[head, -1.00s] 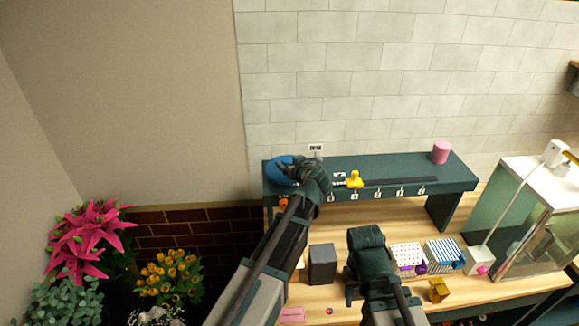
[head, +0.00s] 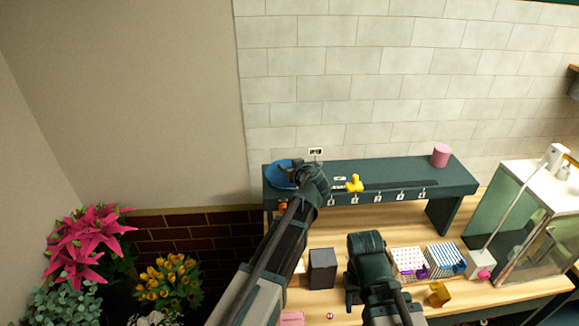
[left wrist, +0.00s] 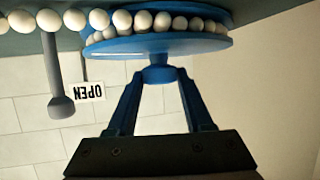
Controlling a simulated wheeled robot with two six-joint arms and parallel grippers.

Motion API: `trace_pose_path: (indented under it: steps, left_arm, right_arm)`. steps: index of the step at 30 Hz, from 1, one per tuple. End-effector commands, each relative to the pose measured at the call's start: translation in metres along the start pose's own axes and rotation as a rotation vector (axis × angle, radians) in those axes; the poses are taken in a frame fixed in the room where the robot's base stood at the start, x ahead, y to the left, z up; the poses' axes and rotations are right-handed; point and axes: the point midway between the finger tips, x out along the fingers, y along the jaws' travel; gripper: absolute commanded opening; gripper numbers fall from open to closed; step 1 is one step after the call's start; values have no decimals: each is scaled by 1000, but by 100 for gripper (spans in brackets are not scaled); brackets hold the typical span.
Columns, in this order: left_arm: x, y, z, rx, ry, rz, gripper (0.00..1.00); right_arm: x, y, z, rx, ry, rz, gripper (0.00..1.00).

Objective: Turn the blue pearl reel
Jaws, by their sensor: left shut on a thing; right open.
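The blue pearl reel (head: 279,174) sits at the left end of the dark green shelf (head: 440,178). In the left wrist view the reel (left wrist: 110,47) is a blue spool wound with white pearls, and a pearl strand (left wrist: 75,19) runs off to the left. My left gripper (head: 298,172) is at the reel; in the left wrist view its two fingers (left wrist: 158,80) are shut on the reel's central blue knob. In the head view the left gripper and arm hide part of the reel. My right gripper (head: 367,246) is over the wooden table, and its fingers are hard to make out.
A yellow piece (head: 354,184) sits on the shelf's slot and a pink cylinder (head: 442,155) stands at its right end. A dark grey box (head: 322,268), patterned boxes (head: 409,262) and a glass case (head: 525,225) stand on the table. A small sign (head: 315,151) is behind the shelf.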

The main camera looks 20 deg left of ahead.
Motion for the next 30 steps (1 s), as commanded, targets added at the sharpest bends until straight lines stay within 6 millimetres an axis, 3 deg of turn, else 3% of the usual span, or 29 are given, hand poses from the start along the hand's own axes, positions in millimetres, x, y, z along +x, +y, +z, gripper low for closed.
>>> trace_pose_path:
  steps: [14, 30]
  left_arm:
    - [-1, -3, 0, 14, -1, 36, 0]
    - [0, -5, 0, 130, -3, 323, 0]
  right_arm:
    - [0, 0, 0, 0, 0, 0, 50]
    - [0, 0, 0, 0, 0, 0, 50]
